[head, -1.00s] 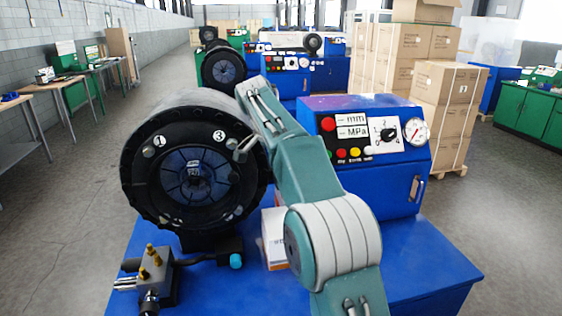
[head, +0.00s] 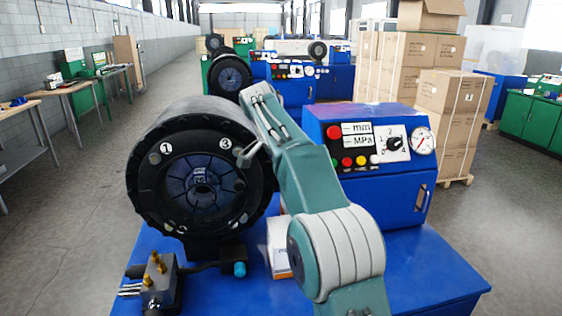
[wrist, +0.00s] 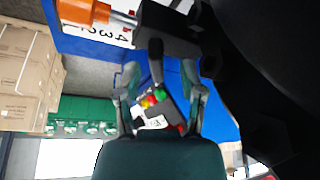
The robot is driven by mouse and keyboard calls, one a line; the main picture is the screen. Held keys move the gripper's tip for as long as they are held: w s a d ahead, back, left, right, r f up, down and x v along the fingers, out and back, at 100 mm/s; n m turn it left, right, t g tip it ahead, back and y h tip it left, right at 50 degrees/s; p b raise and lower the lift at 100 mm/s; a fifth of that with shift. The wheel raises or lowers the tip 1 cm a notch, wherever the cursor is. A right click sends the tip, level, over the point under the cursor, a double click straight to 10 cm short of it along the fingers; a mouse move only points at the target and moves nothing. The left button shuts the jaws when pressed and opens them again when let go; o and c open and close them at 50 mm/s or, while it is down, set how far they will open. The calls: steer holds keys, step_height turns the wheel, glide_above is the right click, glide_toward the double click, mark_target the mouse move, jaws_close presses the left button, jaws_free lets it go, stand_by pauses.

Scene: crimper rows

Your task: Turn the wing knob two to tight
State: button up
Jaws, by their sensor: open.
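In the wrist view my gripper (wrist: 160,82) is open, its two fingers spread and pointing up the picture. Just beyond the fingertips is a dark block (wrist: 168,28) with short dark stems or knobs (wrist: 155,60) hanging toward the fingers. A white label with digits (wrist: 103,30), seen upside down, lies beside it. I cannot tell which knob is number two, or whether a finger touches one. The crimper's round black head (head: 200,190) shows marks 1 and 3.
The blue control box (head: 375,165) with coloured buttons and a gauge stands right of my arm. An orange cylinder (wrist: 84,11) is at the wrist view's top left. A valve block (head: 158,278) is at the blue table's front left. Cartons (head: 450,115) stand behind right.

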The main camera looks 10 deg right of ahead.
steer(key=v, duration=0.6)
steer(key=shift+a+r, duration=0.3)
